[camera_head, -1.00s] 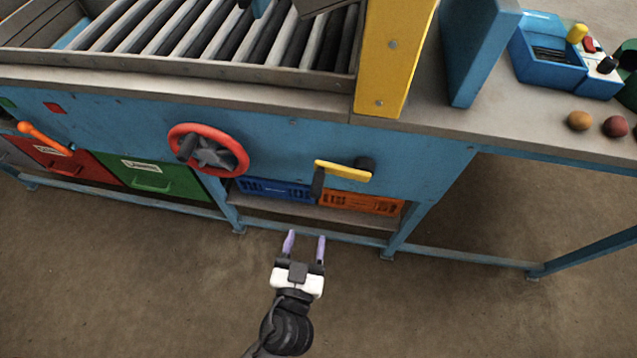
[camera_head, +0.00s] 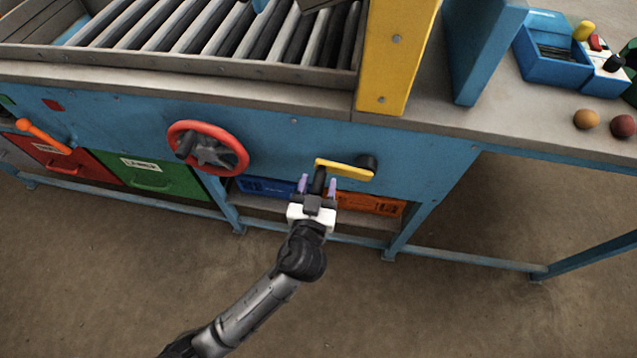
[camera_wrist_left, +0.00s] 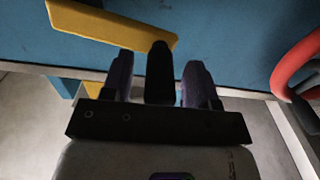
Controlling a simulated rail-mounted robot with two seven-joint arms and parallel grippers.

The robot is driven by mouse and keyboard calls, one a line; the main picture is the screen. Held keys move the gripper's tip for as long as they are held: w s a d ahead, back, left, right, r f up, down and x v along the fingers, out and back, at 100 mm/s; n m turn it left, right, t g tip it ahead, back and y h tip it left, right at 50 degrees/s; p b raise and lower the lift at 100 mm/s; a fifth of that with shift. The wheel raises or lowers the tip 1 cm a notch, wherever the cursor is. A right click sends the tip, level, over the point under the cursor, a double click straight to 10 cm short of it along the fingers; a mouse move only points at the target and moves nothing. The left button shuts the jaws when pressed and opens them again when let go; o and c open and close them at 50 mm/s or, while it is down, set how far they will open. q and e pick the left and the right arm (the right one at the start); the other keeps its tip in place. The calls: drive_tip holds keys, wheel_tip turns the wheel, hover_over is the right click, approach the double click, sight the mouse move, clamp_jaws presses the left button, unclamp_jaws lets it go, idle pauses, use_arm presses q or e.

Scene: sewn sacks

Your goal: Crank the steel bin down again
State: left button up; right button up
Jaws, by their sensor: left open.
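The yellow crank (camera_head: 343,169) is on the blue front panel, its arm pointing left from a dark hub (camera_head: 368,164). Its dark handle (camera_head: 319,180) hangs at the arm's left end. My left gripper (camera_head: 318,185) is open with its purple fingers on either side of the handle. In the left wrist view the handle (camera_wrist_left: 160,72) stands between the two fingers, with a gap showing on both sides, and the yellow arm (camera_wrist_left: 110,25) runs to the upper left. I cannot make out the steel bin for certain in these views. My right gripper is not in view.
A red handwheel (camera_head: 208,148) is left of the crank. Blue (camera_head: 263,187) and orange (camera_head: 370,204) crates sit on a low shelf behind my gripper. Red and green drawers (camera_head: 150,177) are at the left. A roller bed (camera_head: 200,30) lies on top. The floor in front is clear.

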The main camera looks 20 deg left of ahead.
use_arm(q)
drive_tip(key=shift+w+a, duration=0.1)
drive_tip(key=shift+w, duration=0.2)
clamp_jaws()
idle(0.5)
